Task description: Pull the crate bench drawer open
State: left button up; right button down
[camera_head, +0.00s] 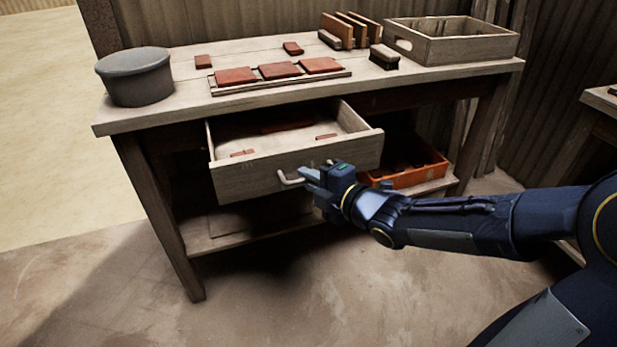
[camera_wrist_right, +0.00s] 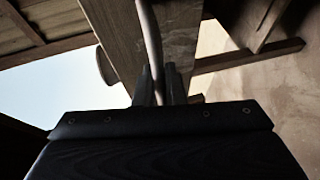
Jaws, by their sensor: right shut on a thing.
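The wooden bench drawer (camera_head: 262,172) stands pulled out from under the bench top in the head view, with its inside showing. A few small reddish pieces lie in it. Its pale bar handle (camera_head: 289,181) is on the front panel. My right gripper (camera_head: 308,177) is at the handle's right part, shut on it. In the right wrist view the handle (camera_wrist_right: 150,45) runs down between the two dark fingers (camera_wrist_right: 155,85), in front of the drawer front (camera_wrist_right: 175,45). My left gripper is not in view.
The bench top (camera_head: 180,98) holds a grey lidded tub (camera_head: 135,78), red tiles on a board (camera_head: 278,71), a brush (camera_head: 384,57) and a wooden crate (camera_head: 452,43). An orange crate (camera_head: 412,178) sits on the lower shelf. The floor in front is clear.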

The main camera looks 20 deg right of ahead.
jog(key=c, duration=1.5)
grip_release()
jog(key=p+v, duration=0.2)
jog(key=v, duration=0.5)
jog(key=shift+s+d, duration=0.2)
jog(key=shift+s, duration=0.15)
